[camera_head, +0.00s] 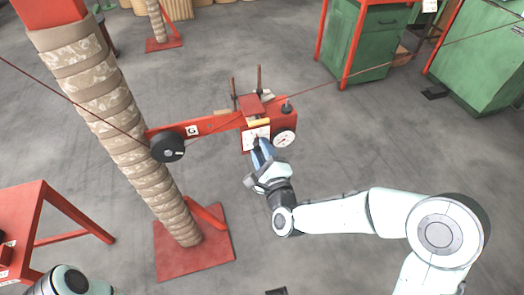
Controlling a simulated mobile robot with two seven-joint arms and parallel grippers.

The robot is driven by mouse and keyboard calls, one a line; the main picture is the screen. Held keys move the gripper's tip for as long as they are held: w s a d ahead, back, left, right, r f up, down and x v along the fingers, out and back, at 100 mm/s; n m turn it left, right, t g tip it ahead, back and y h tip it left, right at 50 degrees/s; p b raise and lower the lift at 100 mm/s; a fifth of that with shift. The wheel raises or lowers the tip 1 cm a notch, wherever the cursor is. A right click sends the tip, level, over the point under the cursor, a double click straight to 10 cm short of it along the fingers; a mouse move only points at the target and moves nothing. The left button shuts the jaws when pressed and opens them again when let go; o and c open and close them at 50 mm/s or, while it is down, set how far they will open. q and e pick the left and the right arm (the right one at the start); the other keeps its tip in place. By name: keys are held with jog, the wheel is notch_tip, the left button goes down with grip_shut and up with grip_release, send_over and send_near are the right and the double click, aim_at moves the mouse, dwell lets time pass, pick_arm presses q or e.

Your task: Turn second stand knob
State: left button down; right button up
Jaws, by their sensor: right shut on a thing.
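The red stand unit (289,121) is held out on a horizontal red arm (222,124) from a wrapped column (125,130). A round white dial (283,138) is on its front, beside a white panel (250,135). My right gripper (262,150) reaches up to the lower front of the unit, just left of the dial. It is shut on the stand knob there, which the fingers hide. A small black knob (287,107) stands on top of the unit. My left gripper is out of view; only part of my left arm shows at the bottom left.
A black wheel (167,148) sits on the red arm near the column. A thin cord runs across the unit. A red table (28,215) stands at the left, green cabinets (375,45) at the back right. The grey floor around is mostly clear.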

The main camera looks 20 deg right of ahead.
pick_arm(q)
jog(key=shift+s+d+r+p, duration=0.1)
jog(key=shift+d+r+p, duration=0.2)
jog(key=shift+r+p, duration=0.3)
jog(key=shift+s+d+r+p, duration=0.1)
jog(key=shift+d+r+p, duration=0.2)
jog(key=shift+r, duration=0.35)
pick_arm(e)
jog(key=shift+w+r+m, duration=0.1)
jog(key=shift+m, duration=3.7)
jog(key=shift+r+m, duration=0.1)
jog(key=shift+m, duration=3.7)
jog(key=o, duration=0.9)
jog(key=shift+o, duration=0.7)
jog(key=shift+f, duration=0.1)
jog(key=shift+f, duration=0.1)
